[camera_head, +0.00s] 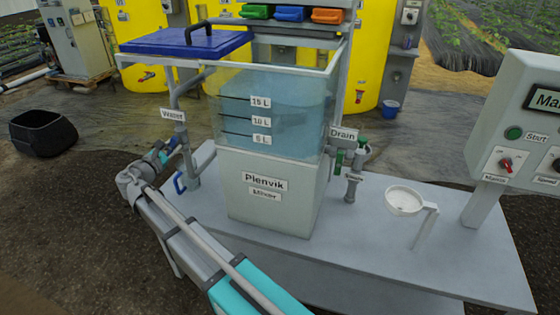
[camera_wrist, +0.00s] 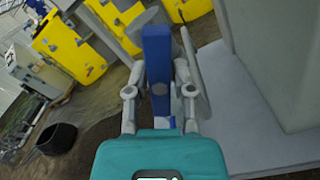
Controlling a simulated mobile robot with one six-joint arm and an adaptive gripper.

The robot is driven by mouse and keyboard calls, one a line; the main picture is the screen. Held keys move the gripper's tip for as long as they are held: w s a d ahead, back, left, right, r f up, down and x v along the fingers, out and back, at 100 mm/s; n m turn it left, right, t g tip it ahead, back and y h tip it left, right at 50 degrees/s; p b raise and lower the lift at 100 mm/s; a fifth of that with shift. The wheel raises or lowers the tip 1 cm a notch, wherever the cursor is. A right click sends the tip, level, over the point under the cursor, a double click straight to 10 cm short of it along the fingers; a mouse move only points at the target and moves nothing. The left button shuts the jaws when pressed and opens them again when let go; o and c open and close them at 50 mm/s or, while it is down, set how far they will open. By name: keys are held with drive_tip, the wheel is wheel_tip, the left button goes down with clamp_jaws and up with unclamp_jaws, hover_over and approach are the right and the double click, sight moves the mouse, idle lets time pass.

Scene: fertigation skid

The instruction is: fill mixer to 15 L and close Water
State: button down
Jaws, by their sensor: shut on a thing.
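The clear mixer tank (camera_head: 270,185) stands on the grey bench, with 5 L, 10 L and 15 L marks on its front. The Water label (camera_head: 172,114) is on the pipe at the tank's left. My gripper (camera_head: 163,152) is at the Water valve below this label. In the wrist view, its fingers are shut on the blue Water handle (camera_wrist: 157,75), which stands upright between them. My gripper hides part of the valve in the head view.
A Drain valve (camera_head: 361,152) with green handle is right of the tank. A white cup on a stand (camera_head: 404,201) and a control panel (camera_head: 520,130) are farther right. A blue lid (camera_head: 190,41) lies left of the tank top. A black bucket (camera_head: 43,132) stands on the ground.

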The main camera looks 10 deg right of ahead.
drive_tip(key=m, duration=0.6)
drive_tip(key=shift+m, duration=0.8)
idle(3.1)
drive_tip(key=shift+m, duration=2.9)
drive_tip(key=shift+c, duration=2.2)
unclamp_jaws()
